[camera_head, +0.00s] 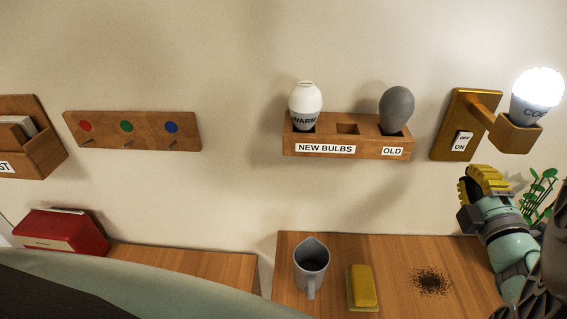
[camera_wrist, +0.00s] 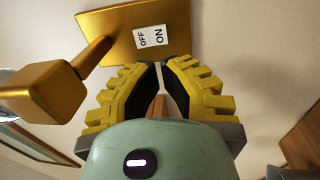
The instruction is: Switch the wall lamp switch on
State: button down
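The wall lamp has a brass plate (camera_head: 452,138) on the wall at the right, with a bracket and a brightly lit bulb (camera_head: 537,92) in its holder. The white switch (camera_head: 462,141), marked OFF above and ON below, sits on the plate; it shows at the top of the wrist view (camera_wrist: 151,37). Which way the rocker is pressed is hard to tell. My gripper (camera_head: 480,172), with yellow ribbed fingers, is just below the plate, apart from the switch. In the wrist view its fingertips (camera_wrist: 163,63) nearly meet below the switch, with nothing held.
The lamp's bracket (camera_wrist: 95,58) juts out close beside my gripper. A wooden bulb rack (camera_head: 347,135) with a white and a grey bulb hangs left of the lamp. Below, a table (camera_head: 395,275) holds a grey jug (camera_head: 311,262), a yellow sponge (camera_head: 362,287) and dark crumbs. A plant (camera_head: 538,190) stands at the right.

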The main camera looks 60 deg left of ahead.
jog(key=b+v, duration=0.1)
jog(key=v, duration=0.5)
jog(key=shift+s+d, duration=0.15)
jog(key=shift+d, duration=0.1)
